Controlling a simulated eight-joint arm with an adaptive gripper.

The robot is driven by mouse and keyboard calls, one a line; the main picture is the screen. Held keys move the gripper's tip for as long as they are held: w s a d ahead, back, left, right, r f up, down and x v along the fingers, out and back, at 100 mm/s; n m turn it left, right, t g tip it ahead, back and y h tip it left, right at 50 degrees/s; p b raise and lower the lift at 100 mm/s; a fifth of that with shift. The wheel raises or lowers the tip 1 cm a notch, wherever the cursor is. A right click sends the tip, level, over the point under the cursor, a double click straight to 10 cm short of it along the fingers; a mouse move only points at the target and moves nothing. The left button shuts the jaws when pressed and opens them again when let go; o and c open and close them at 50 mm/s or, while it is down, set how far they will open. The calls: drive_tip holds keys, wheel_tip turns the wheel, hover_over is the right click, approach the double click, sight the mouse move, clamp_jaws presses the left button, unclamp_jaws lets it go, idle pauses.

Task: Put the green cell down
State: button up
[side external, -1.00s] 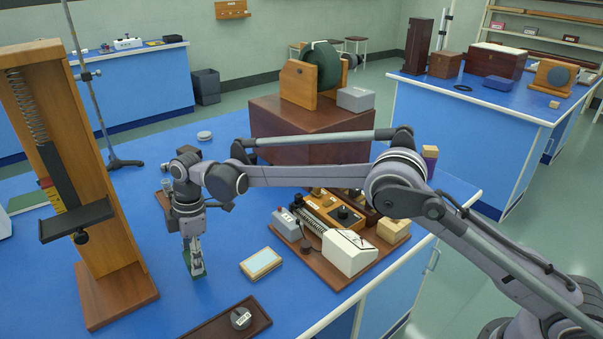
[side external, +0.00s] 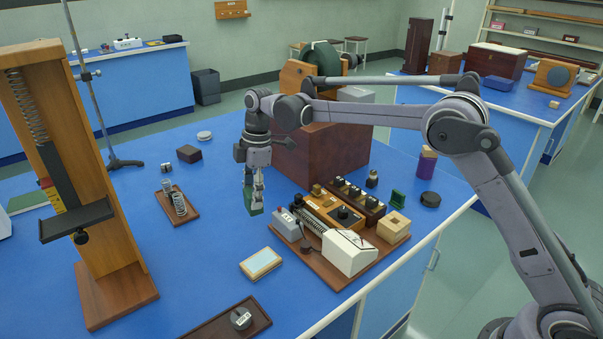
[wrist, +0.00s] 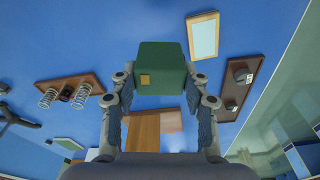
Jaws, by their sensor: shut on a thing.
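The green cell (side external: 255,209) is a small dark green block in my gripper (side external: 254,190), hanging upright below the fingers. It appears raised above the blue table, left of the wooden instrument board. In the wrist view, the green cell (wrist: 161,62) sits between the two fingers of my gripper (wrist: 160,86), which are shut on its sides. A small yellow square shows on its near face. The gap under its lower end is hard to judge in the side view.
The instrument board (side external: 322,273) is right of the cell, the maroon box (side external: 325,160) behind it. A spring tray (side external: 190,214) lies left and a pale framed plate (side external: 261,263) in front. Another green piece (side external: 398,199) stands at right. Blue table between tray and plate is clear.

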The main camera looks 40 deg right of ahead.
drive_tip(key=w+d+m, duration=0.2)
drive_tip(key=d, duration=0.9)
drive_tip(key=w+a+f, duration=0.1)
drive_tip(key=a+f, duration=0.1)
drive_tip(key=a, duration=0.1)
drive_tip(key=w+a+f, duration=0.1)
drive_tip(key=a+f, duration=0.1)
drive_tip(key=a, duration=0.2)
drive_tip(key=w+a+f, duration=0.2)
drive_tip(key=a, duration=0.2)
drive_tip(key=shift+f, duration=2.4)
drive_tip(key=shift+f, duration=0.1)
drive_tip(key=o, duration=1.2)
drive_tip(key=shift+o, duration=0.2)
